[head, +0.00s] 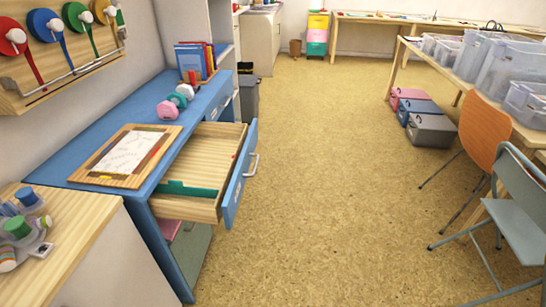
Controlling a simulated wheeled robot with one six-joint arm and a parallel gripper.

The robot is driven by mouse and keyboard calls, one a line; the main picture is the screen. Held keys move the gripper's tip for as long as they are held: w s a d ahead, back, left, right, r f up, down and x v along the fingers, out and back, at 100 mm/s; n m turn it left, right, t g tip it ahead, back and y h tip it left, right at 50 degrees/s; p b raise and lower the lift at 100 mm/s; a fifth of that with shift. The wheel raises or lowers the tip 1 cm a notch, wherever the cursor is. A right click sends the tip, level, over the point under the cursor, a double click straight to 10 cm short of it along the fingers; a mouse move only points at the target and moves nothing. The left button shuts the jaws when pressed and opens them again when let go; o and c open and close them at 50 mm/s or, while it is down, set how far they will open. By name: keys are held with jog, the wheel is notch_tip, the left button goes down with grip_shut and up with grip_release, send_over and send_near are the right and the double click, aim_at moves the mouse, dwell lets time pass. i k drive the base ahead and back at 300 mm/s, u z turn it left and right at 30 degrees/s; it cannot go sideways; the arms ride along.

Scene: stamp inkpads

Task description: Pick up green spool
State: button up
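Several round, spool-like discs hang on a wooden wall rack at the upper left, with coloured strips hanging below. One of them is a green spool (78,14), between a blue one (44,24) and a yellow one (101,11); a red one (13,38) is at the far left. A green-topped round item (18,227) also stands among blue-topped ones on the light wood counter at the lower left; I cannot tell whether it is a spool. My gripper is not in view.
A blue desk (152,110) has a wooden drawer (208,153) pulled out over the floor. An orange chair (487,128) stands at the right. The middle floor (330,180) is clear.

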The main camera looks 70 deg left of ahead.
aim_at(17, 226)
jog(key=i, duration=0.6)
jog(key=u, duration=4.3)
jog(key=i, duration=0.9)
jog(key=z, duration=0.35)
